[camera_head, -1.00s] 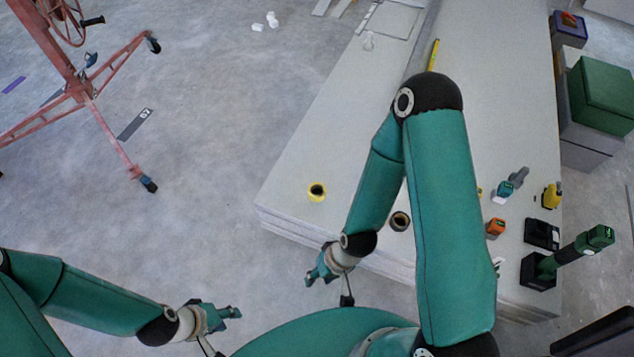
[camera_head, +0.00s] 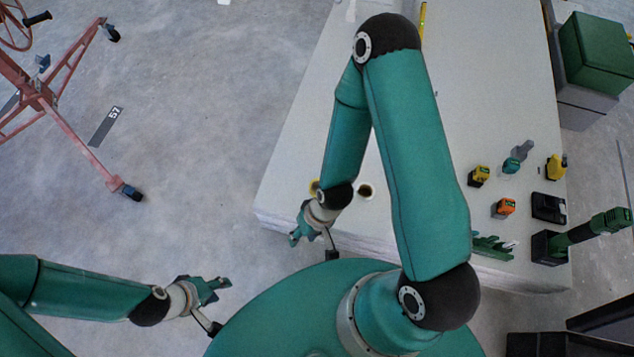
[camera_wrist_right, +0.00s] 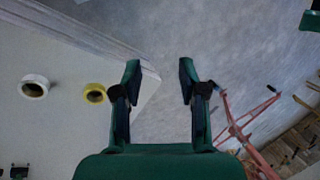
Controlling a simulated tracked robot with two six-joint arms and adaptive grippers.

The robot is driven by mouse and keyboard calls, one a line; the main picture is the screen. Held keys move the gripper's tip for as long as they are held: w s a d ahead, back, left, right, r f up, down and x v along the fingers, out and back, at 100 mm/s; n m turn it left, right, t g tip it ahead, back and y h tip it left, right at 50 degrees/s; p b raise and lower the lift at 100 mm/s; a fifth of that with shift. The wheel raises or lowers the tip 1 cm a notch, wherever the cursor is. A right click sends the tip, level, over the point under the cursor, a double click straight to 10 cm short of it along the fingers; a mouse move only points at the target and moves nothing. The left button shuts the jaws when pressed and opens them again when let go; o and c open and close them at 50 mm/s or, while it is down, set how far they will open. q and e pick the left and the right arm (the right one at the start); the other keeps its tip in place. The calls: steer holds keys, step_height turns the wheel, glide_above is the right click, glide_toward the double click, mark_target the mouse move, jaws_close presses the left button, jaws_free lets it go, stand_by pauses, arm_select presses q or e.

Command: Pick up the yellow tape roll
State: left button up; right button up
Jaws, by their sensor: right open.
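The yellow tape roll (camera_head: 313,186) lies on the pale panel stack (camera_head: 290,165), near its left edge. In the head view my right wrist hides most of it. In the head view my right gripper (camera_head: 300,234) hangs near the stack's front left edge, apart from the roll. My left gripper (camera_head: 221,291) is out over the floor, left of the stack, and looks open and empty.
A white tape roll (camera_wrist_right: 33,86) lies beside the yellow one. Several tools, including an orange one (camera_head: 503,208), and a dark tray (camera_head: 548,208) stand on the stack's right side. A red wheeled lift (camera_head: 75,133) stands at left. Open floor lies between it and the stack.

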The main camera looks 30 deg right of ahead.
steer(key=shift+w+a, duration=0.1)
